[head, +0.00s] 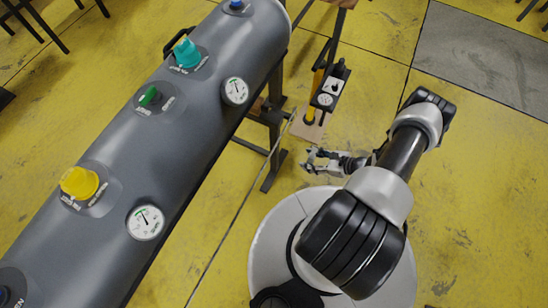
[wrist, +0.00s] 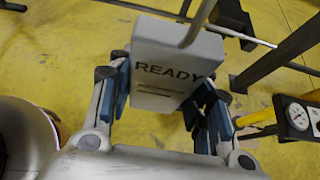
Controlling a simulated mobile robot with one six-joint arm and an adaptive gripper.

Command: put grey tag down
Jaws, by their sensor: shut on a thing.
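The grey tag (wrist: 175,52) is a pale grey block marked READY in dark letters, with short lines below the word. It fills the upper middle of the wrist view. My gripper (wrist: 164,88) is shut on it, with one blue-padded finger on each side. A thin grey rod runs up from the tag's top edge; I cannot tell how it joins. In the head view my gripper (head: 318,160) is over the yellow floor, right of the boat tube's stand. The tag is too small to make out clearly there.
A grey inflatable tube (head: 140,140) with coloured valve caps and two gauges crosses the left of the head view. Its dark stand (head: 271,150) is close to my gripper. A yellow pump with a gauge (head: 325,99) stands on a board behind. Yellow floor (head: 480,190) is clear at right.

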